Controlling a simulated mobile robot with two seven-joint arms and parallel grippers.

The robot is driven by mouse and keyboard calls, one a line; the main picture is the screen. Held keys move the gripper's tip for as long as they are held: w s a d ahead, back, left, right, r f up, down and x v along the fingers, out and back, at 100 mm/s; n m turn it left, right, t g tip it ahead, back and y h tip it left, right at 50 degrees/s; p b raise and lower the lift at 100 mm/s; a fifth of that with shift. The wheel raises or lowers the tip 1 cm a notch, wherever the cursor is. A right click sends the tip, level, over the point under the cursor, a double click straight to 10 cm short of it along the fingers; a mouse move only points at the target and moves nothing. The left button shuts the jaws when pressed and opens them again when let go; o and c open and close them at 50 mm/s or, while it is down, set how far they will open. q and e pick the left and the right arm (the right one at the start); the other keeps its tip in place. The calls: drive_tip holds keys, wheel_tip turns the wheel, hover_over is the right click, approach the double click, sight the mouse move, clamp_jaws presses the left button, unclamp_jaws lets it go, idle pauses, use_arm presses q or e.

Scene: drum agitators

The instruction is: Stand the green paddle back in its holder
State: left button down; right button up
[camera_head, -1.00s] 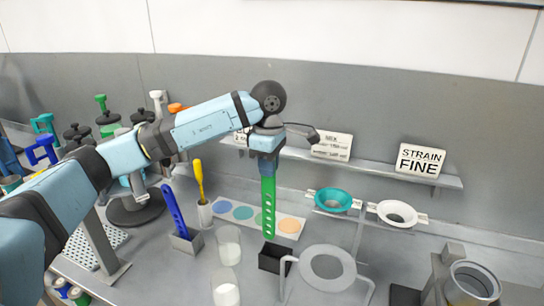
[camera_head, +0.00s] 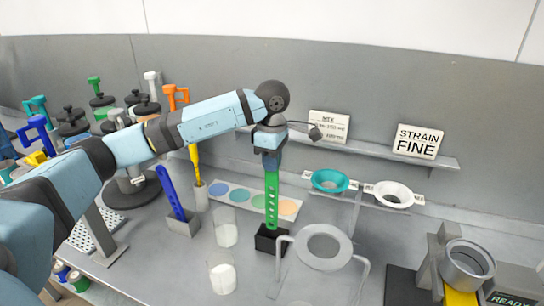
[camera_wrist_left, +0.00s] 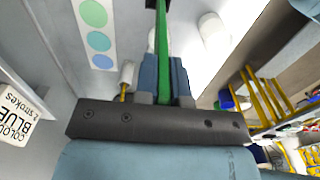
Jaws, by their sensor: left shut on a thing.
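The green paddle (camera_head: 271,198) hangs upright from my left gripper (camera_head: 270,160), which is shut on its upper end. Its lower end meets the mouth of the small black holder (camera_head: 268,243) and seems to be just inside; the exact depth is hidden. In the left wrist view the green paddle (camera_wrist_left: 162,35) runs up between the fingers of my left gripper (camera_wrist_left: 163,72). My right gripper is not in view.
A grey ring stand (camera_head: 323,248) is close right of the holder. Glass beakers (camera_head: 225,228) stand to its left. A blue paddle (camera_head: 172,193) stands in a grey holder further left. A colour-dot strip (camera_head: 240,194) lies behind. The teal strainer (camera_head: 331,181) is at the back right.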

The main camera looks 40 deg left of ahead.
use_arm(q)
wheel_tip(320, 180, down, 7)
drive_tip(key=b, duration=0.4)
drive_tip(key=shift+r+b, duration=0.2)
drive_tip(key=shift+b, duration=0.1)
drive_tip(key=c, duration=1.1)
unclamp_jaws()
wheel_tip(320, 180, up, 13)
drive_tip(key=shift+f+b, duration=0.1)
drive_tip(key=shift+b, duration=0.55)
drive_tip(key=shift+r, duration=0.55)
drive_tip(key=shift+f, duration=0.1)
